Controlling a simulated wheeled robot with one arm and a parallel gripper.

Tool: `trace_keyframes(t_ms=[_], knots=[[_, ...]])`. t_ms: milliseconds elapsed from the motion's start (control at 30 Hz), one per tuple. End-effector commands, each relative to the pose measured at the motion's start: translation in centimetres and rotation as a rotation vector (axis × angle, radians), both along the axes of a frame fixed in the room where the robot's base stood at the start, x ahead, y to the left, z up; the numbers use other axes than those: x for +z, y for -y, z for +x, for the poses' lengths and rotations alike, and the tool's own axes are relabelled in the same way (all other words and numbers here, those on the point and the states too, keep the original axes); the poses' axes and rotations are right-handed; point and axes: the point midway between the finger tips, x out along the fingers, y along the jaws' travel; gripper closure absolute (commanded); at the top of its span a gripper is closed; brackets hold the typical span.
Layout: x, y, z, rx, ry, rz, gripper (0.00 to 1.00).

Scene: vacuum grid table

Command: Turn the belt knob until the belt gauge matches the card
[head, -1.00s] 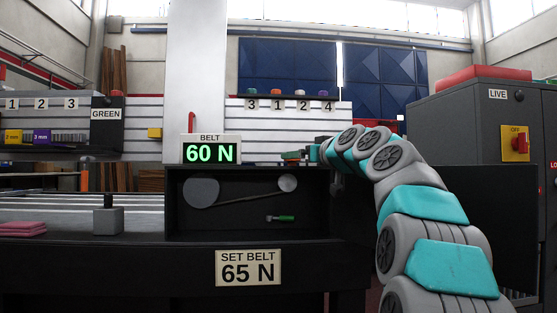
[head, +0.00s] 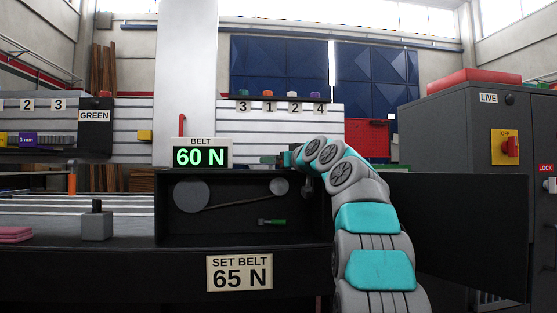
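The belt gauge (head: 201,157) on top of the dark open box (head: 245,237) reads 60 N in green. The card (head: 239,273) on the front below reads SET BELT 65 N. Inside the box a belt (head: 240,201) runs between a large pulley (head: 192,196) and a small pulley (head: 279,187). I cannot make out the belt knob for certain; my arm covers the box's right end.
A green-handled tool (head: 272,222) lies in the box. A grey block with a black top (head: 96,222) and pink pads (head: 15,234) are on the table at left. A grey cabinet (head: 455,145) with a red switch stands at right, a dark panel (head: 460,225) before it.

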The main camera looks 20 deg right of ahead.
Motion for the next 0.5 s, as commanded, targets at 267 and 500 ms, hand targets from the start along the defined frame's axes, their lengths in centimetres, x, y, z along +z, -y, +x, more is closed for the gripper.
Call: trace_keyframes(t_ms=[267, 500], knots=[[-0.02, -0.03, 0.15, 0.0, 0.0, 0.0, 0.11], [-0.02, -0.03, 0.15, 0.0, 0.0, 0.0, 0.33]])
